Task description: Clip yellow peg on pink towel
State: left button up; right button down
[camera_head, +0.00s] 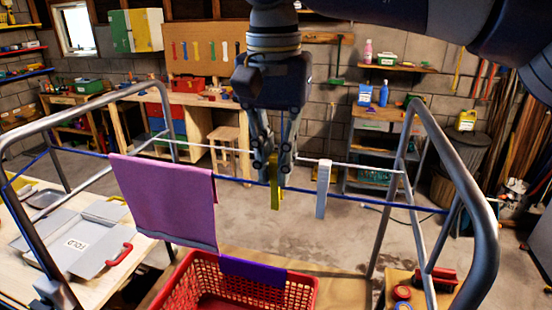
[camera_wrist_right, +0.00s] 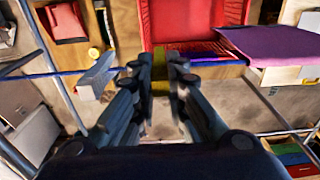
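The pink towel (camera_head: 165,198) hangs over the drying rack's front blue line, left of centre in the head view. In the right wrist view it shows at the upper right (camera_wrist_right: 272,45). My right gripper (camera_head: 274,168) points down right of the towel, its fingers on both sides of the yellow peg (camera_head: 275,196) and apparently shut on it. The peg is upright, near the lines and apart from the towel; I cannot tell whether it touches a line. In the right wrist view the peg (camera_wrist_right: 160,64) shows between the fingertips. My left gripper is not in view.
A light grey peg (camera_head: 323,190) hangs on the line to the right. A red basket (camera_head: 180,288) with a purple cloth (camera_head: 252,271) stands below. The metal rack frame (camera_head: 462,180) rises at both sides. A folding board (camera_head: 75,240) lies on the left table.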

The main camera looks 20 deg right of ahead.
jog(key=shift+r, duration=0.1)
jog(key=shift+r+p, duration=1.5)
jog(key=shift+r, duration=0.15)
jog(key=shift+r+p, duration=0.75)
jog(key=shift+r, duration=0.25)
